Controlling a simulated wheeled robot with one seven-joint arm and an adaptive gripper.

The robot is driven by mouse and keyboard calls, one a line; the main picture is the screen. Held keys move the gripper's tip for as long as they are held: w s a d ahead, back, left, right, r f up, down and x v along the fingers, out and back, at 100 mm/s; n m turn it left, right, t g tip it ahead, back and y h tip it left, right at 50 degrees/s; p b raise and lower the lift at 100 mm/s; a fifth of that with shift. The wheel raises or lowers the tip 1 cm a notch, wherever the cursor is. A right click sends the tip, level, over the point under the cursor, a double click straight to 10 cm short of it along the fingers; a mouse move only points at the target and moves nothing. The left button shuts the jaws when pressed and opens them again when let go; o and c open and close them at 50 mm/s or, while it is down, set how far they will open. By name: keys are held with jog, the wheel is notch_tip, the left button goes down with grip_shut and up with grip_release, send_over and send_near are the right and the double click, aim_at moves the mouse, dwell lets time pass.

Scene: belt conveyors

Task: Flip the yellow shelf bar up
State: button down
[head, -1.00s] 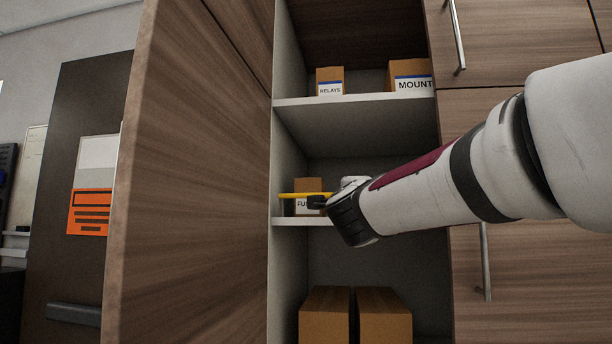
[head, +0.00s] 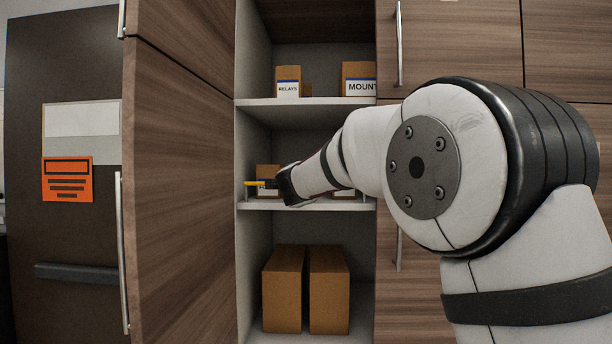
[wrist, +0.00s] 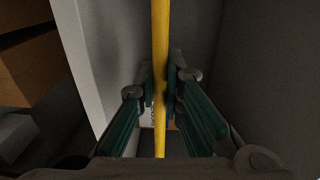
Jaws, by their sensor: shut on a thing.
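The yellow shelf bar (head: 257,183) lies roughly level across the front of the middle shelf, a little above its edge. Only its left part shows in the head view; my gripper and arm hide the rest. In the wrist view the bar (wrist: 160,40) runs top to bottom between the two fingers. My gripper (wrist: 161,88) is shut on it. In the head view my gripper (head: 280,186) is at the middle shelf's front, in front of a labelled box (head: 266,171).
The middle shelf (head: 310,204) also holds boxes partly hidden by my arm. Labelled boxes stand on the shelf above, and two brown boxes (head: 283,290) stand below. An open wooden door (head: 185,200) is close on the left; closed doors with handles are on the right.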

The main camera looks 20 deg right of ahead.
jog(key=shift+d+f, duration=0.1)
jog(key=shift+d, duration=0.05)
dwell(0.3)
jog(key=c, duration=2)
grip_release()
jog(key=shift+w, duration=0.1)
jog(key=v, duration=1.2)
